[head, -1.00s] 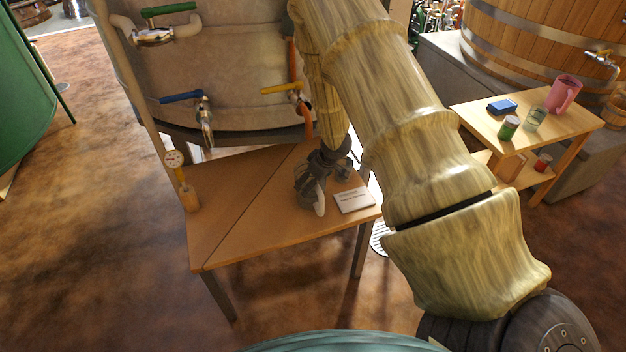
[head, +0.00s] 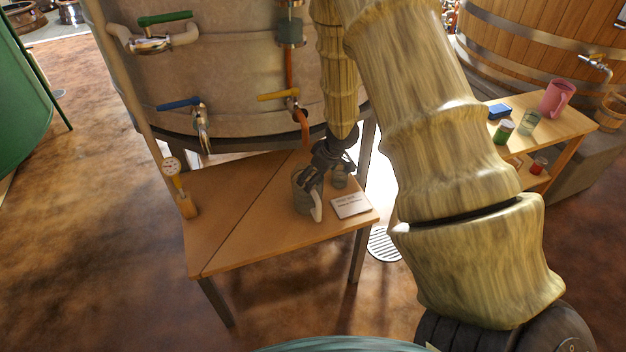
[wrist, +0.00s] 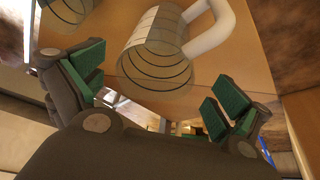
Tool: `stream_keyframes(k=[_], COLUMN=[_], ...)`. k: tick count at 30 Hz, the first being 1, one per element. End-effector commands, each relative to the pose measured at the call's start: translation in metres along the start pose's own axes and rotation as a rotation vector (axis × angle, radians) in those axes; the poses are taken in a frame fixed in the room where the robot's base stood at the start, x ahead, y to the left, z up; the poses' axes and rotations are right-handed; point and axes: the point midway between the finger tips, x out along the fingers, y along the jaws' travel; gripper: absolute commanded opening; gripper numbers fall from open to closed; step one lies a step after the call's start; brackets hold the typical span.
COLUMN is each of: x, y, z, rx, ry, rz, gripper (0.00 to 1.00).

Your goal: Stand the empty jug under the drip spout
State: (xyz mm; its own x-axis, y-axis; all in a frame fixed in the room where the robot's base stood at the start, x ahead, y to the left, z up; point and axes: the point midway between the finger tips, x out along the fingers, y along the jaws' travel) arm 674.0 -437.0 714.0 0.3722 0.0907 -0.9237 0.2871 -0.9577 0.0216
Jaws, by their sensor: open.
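A clear ringed jug (head: 301,198) with a white handle stands upright on the wooden corner table, near a white card. In the wrist view the jug (wrist: 158,58) looks empty and lies ahead of my gripper (wrist: 156,90), between its spread green-padded fingers and apart from them. In the head view my gripper (head: 318,172) is just above and behind the jug, open and holding nothing. Taps with a blue lever (head: 203,125) and a yellow lever (head: 296,104) are on the vat above the table. I cannot tell which is the drip spout.
A small glass (head: 340,178) stands right behind the jug, and the white card (head: 351,203) lies to its right. A gauge on a wooden post (head: 178,188) stands at the table's left. A side table (head: 551,132) bears a pink jug (head: 557,97). The corner table's front left is clear.

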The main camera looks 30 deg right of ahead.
Motion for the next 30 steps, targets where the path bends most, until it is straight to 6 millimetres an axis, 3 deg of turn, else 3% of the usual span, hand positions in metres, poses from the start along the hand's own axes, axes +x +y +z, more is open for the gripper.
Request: stream_keyframes(k=[6, 12, 30], x=[-0.029, -0.043, -0.046], y=[0.001, 0.000, 0.000], z=[-0.001, 0.000, 0.000], rx=[0.002, 0.001, 0.001], ry=[0.001, 0.000, 0.000], rz=[0.001, 0.000, 0.000], gripper=[1.00, 1.00, 1.00])
